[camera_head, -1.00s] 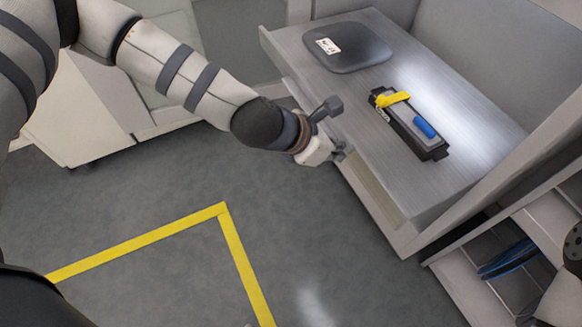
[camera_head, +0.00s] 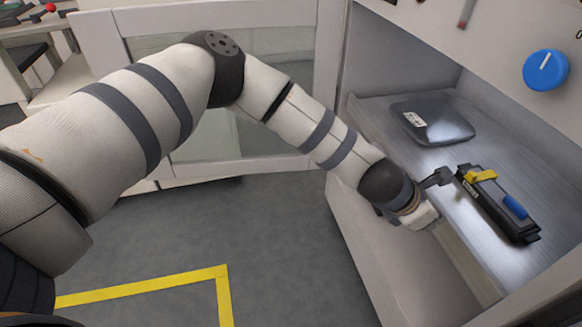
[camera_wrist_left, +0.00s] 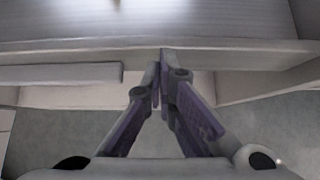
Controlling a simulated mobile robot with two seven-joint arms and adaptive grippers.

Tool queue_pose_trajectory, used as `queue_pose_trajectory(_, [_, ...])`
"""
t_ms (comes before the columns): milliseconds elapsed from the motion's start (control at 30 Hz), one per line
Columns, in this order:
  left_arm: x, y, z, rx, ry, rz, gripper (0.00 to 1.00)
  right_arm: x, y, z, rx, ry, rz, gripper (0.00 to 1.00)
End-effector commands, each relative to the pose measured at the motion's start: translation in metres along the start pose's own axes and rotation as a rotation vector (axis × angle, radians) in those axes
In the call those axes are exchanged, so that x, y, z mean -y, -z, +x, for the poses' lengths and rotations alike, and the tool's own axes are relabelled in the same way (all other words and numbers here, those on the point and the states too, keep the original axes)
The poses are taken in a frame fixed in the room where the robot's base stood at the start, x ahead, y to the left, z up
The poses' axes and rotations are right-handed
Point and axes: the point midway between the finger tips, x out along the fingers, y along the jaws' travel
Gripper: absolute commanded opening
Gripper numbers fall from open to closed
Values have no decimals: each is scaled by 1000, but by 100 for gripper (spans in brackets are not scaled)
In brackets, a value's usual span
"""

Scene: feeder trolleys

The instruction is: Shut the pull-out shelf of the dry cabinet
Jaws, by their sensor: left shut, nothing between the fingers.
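The pull-out shelf (camera_head: 535,180) of the dry cabinet is a brushed-metal plate. In the head view it lies mostly between the cabinet walls (camera_head: 372,50); I cannot tell whether it is fully in. A dark flat pad with a white label (camera_head: 440,122) and a black feeder with yellow and blue parts (camera_head: 500,210) lie on it. My left gripper (camera_head: 434,222) is shut and empty at the shelf's front edge. In the left wrist view its fingertips (camera_wrist_left: 160,56) meet the shelf's front lip (camera_wrist_left: 235,45); contact is hard to tell. My right gripper is out of view.
A white-framed glass panel (camera_head: 95,40) stands open left of the cabinet, behind my left arm. A blue knob (camera_head: 546,69) is on the panel above the shelf. A bench (camera_head: 60,90) is at the far left. The grey floor with yellow tape (camera_head: 150,287) is clear.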

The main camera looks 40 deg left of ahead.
Motion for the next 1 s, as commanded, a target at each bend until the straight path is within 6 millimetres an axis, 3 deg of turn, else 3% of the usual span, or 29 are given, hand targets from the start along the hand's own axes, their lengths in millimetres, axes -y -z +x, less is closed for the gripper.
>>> queue_pose_trajectory(1000, [-5,0,-2,2,1,1,0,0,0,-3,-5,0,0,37])
